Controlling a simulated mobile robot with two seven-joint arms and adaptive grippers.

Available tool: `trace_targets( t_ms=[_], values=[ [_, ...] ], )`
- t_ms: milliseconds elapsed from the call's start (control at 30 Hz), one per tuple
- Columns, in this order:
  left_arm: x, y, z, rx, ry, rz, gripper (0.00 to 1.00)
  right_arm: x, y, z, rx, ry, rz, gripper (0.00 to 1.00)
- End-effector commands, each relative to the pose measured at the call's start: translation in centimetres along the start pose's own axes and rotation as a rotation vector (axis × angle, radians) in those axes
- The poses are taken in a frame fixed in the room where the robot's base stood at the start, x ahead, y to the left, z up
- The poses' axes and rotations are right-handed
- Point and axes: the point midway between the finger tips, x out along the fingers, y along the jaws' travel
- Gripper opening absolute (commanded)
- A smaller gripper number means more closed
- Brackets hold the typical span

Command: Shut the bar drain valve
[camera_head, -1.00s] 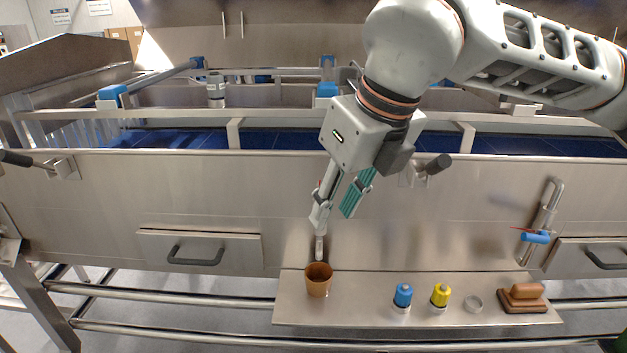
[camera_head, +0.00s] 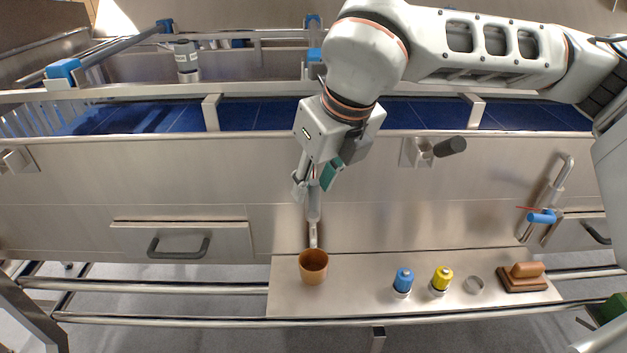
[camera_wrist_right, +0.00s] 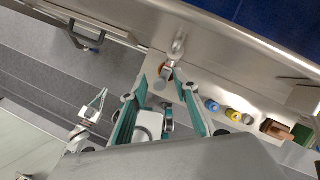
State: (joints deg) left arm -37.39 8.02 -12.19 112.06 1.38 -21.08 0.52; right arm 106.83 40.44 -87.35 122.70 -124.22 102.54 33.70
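A grey metal drain pipe (camera_head: 313,232) comes down the steel front panel over an orange-brown cup (camera_head: 313,267). Its lower end also shows in the right wrist view (camera_wrist_right: 178,47), with the cup (camera_wrist_right: 164,72) beneath it. My right gripper (camera_head: 317,185) is at the upper part of this pipe and partly hides it; no valve handle can be made out there. In the right wrist view its teal-padded fingers (camera_wrist_right: 160,112) are spread apart, with no clear grip on anything. Another pipe (camera_head: 557,190) at the right carries a blue valve handle (camera_head: 543,216). My left gripper is not visible in the head view.
The steel shelf (camera_head: 350,292) holds the cup, a blue-topped bottle (camera_head: 403,280), a yellow-topped bottle (camera_head: 441,280), a small round dish (camera_head: 474,285) and a brown-handled block (camera_head: 522,277). A drawer handle (camera_head: 178,248) and a dark-gripped lever (camera_head: 449,147) stick out from the panel.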

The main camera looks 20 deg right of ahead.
Motion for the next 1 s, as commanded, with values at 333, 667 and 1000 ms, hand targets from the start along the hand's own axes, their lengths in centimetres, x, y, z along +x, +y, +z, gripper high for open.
trace_targets(
  t_ms=[333, 667, 1000],
  values=[
    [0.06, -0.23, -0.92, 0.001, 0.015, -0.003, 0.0, 0.63, 0.01, -0.02, 0.0, 0.0, 0.0, 0.3],
    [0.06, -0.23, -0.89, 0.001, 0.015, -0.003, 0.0, 0.59, 0.02, -0.01, 0.0, 0.0, 0.0, 0.0],
    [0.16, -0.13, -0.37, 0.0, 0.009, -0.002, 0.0, 0.59, 0.89, 0.06, -0.029, 0.045, -0.066, 0.0]
  ],
)
